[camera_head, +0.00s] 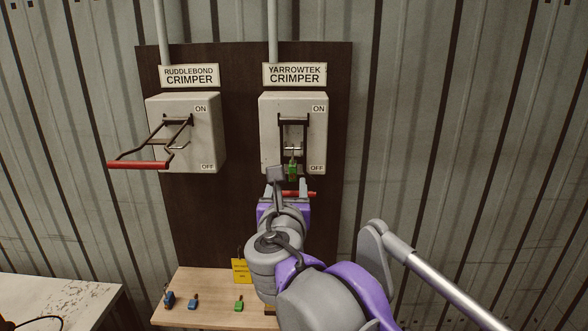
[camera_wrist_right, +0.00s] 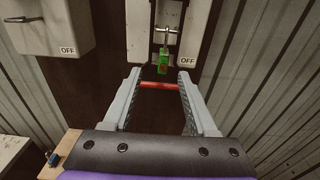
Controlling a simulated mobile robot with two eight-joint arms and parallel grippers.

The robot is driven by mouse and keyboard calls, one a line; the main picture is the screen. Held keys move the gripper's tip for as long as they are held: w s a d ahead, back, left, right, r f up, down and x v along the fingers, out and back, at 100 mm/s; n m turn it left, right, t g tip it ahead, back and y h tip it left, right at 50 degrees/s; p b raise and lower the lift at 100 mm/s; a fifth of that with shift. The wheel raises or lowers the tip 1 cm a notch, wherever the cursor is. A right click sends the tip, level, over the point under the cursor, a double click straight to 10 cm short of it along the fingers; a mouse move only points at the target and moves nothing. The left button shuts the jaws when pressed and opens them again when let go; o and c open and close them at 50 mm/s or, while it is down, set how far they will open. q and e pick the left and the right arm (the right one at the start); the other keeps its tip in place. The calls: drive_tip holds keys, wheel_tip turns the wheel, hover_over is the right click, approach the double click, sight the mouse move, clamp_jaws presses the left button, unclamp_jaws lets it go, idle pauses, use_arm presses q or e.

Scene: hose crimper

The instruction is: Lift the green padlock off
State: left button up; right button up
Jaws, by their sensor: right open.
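The green padlock (camera_head: 292,168) hangs on the front of the Yarrowtek crimper's switch box (camera_head: 266,135), at the lever hasp. In the right wrist view the green padlock (camera_wrist_right: 163,69) hangs just beyond my fingertips, near the middle of the gap. My right gripper (camera_head: 289,180) is open and empty below and in front of the box. The lever's red handle (camera_wrist_right: 158,86) shows between the fingers in the right wrist view, nearer than the padlock; whether the fingers touch it I cannot tell. My left gripper is out of view.
The Ruddlebond crimper box (camera_head: 210,135) is on the left, its red-handled lever (camera_head: 138,165) sticking out. A white table (camera_head: 60,300) stands lower left.

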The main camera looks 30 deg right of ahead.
sight(293, 168)
drive_tip(key=x, duration=0.4)
drive_tip(key=shift+w+d, duration=0.4)
drive_tip(key=shift+d, duration=0.05)
drive_tip(key=p+x, duration=0.1)
drive_tip(key=x, duration=0.3)
drive_tip(key=shift+d, duration=0.2)
drive_tip(key=shift+s, duration=0.2)
drive_tip(key=shift+c, duration=0.4)
clamp_jaws()
